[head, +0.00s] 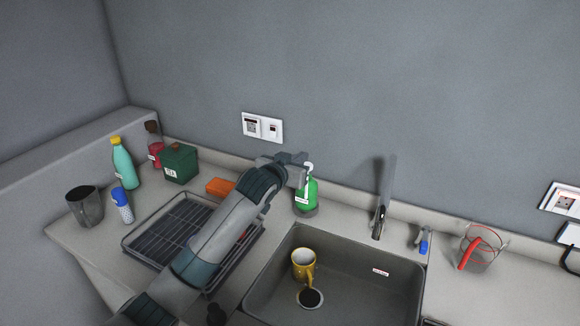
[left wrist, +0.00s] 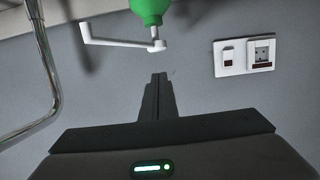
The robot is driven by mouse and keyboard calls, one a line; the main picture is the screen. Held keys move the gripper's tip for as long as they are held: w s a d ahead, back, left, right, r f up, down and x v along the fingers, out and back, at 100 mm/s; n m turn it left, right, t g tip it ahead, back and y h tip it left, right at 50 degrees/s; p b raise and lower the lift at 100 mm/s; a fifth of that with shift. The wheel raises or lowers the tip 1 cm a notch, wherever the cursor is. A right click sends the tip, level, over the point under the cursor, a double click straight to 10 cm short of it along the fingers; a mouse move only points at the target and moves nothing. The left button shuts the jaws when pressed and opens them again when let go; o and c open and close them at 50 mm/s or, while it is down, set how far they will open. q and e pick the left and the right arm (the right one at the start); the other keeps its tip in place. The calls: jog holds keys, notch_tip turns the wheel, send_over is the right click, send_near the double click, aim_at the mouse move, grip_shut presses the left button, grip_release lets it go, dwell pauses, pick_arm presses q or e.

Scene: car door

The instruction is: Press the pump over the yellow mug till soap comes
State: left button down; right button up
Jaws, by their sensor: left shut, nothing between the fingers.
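The green soap bottle (head: 306,196) stands upright on the counter behind the sink's left back corner, with a white pump head and spout (head: 308,167) on top. The left wrist view shows it upside down, with the white pump (left wrist: 125,43) and part of the green bottle (left wrist: 150,10). My left gripper (head: 300,157) is shut and empty at the pump's top. In the wrist view its fingertips (left wrist: 159,77) appear slightly apart from the pump head. The yellow mug (head: 310,272) stands upright in the sink, beside the drain. My right gripper is not in view.
The sink (head: 365,287) has a faucet (head: 380,218) behind it. A dish rack (head: 150,247), an orange sponge (head: 220,187), a green box (head: 180,164) and bottles stand left. A clear jug with red handle (head: 482,250) stands right. The wall is close behind.

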pick_arm(q)
jog(key=b+v, duration=0.2)
jog(key=v, duration=0.5)
jog(key=shift+a, duration=0.1)
jog(key=shift+r, duration=0.1)
